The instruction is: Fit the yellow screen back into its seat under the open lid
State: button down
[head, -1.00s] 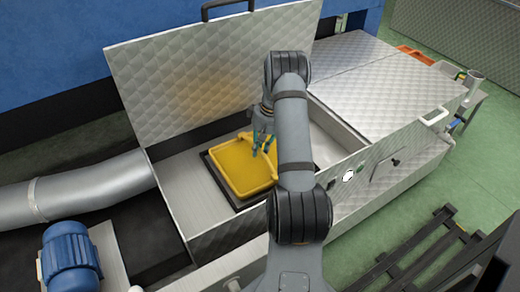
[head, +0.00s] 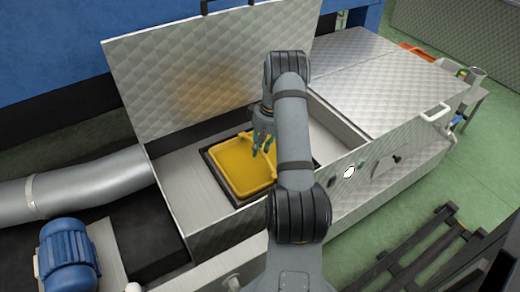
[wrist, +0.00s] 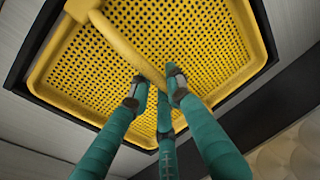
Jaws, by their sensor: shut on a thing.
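The yellow screen (head: 238,168) is a perforated square tray with a raised rim and a handle bar (wrist: 125,48) across it. It lies within the black square seat frame (head: 206,165) under the open lid (head: 200,85). In the wrist view the dark frame (wrist: 25,60) borders the screen's visible sides, and the rim looks roughly parallel to it. My gripper (head: 262,146) is above the screen's right part. Its teal fingers (wrist: 160,88) are shut on the handle bar. My arm hides the right corner in the head view; whether the screen rests fully down cannot be told.
The metal housing wall (head: 345,178) runs along the right and front of the opening. The lid stands upright behind it. A closed quilted cover (head: 385,80) lies to the right. A grey duct (head: 85,185) and a blue motor (head: 68,258) are at the left.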

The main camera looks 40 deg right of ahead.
jog(key=c, duration=1.7)
grip_release()
jog(key=shift+o, duration=0.7)
notch_tip(320, 180, up, 12)
jog(key=s+d, duration=0.1)
jog(key=shift+s+d, duration=0.2)
jog(key=shift+s, duration=0.05)
jog(key=shift+f, duration=0.1)
jog(key=f, duration=0.4)
jog(key=w+a+f, duration=0.1)
jog(key=f, duration=0.6)
jog(key=shift+w+a+f, duration=0.2)
jog(key=shift+f, duration=0.1)
jog(key=shift+r, duration=0.1)
